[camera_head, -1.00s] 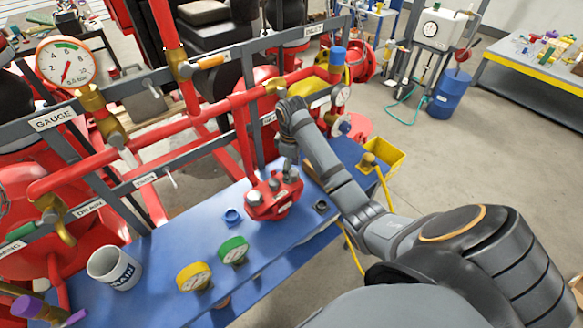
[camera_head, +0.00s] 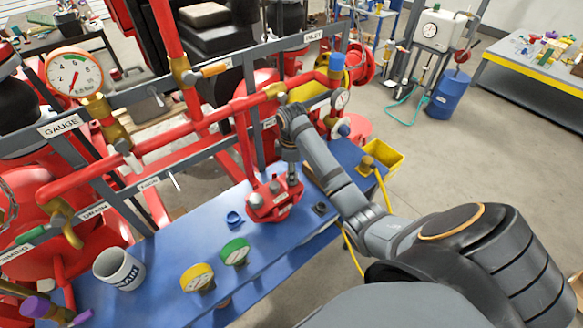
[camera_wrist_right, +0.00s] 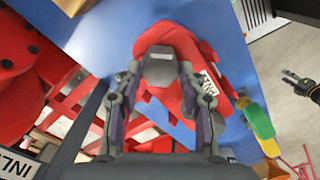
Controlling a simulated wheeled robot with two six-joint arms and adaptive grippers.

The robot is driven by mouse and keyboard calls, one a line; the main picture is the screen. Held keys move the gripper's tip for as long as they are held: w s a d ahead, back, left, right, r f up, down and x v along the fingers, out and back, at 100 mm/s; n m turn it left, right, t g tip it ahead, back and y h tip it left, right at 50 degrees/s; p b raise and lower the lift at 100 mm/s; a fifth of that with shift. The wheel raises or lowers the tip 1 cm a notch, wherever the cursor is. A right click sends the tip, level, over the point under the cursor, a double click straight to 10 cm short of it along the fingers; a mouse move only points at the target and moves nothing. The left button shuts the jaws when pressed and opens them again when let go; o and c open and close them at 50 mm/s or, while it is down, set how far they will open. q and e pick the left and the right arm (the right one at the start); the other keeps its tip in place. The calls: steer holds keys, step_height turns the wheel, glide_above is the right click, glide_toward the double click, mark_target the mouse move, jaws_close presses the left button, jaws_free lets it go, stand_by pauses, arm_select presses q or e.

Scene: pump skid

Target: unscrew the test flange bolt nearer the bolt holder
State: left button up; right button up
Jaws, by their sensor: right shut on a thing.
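The red test flange (camera_head: 268,205) sits on the blue bench top, with grey bolt heads showing on its left part. My right gripper (camera_head: 292,180) reaches down over the flange's right side. In the right wrist view its fingers (camera_wrist_right: 158,88) are shut on a grey hex-headed bolt (camera_wrist_right: 159,68) over the red flange (camera_wrist_right: 205,55). How far the bolt is out of its hole cannot be told. A small dark holder-like piece (camera_head: 320,208) stands on the bench right of the flange. A dark claw-like shape, likely my left gripper (camera_wrist_right: 290,80), shows small at the right wrist view's edge.
Red pipes (camera_head: 195,123) and grey rails run behind. A yellow bin (camera_head: 388,159) is at the right.

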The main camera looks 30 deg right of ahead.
steer(key=n, duration=0.1)
steer(key=n+p, duration=0.1)
steer(key=n, duration=0.1)
steer(key=n+p, duration=0.1)
steer(key=shift+r, duration=0.25)
steer(key=n+p, duration=0.1)
steer(key=n, duration=0.2)
steer(key=shift+p, duration=0.4)
steer(key=n+p, duration=0.1)
steer(key=n, duration=0.2)
steer(key=shift+f+n, duration=0.1)
steer(key=shift+n, duration=0.2)
steer(key=shift+f+n, duration=0.15)
steer(key=shift+n, duration=0.35)
steer(key=o, duration=1.3)
steer(key=shift+c, duration=0.2)
step_height(320, 180, up, 8)
steer(key=shift+f, duration=0.25)
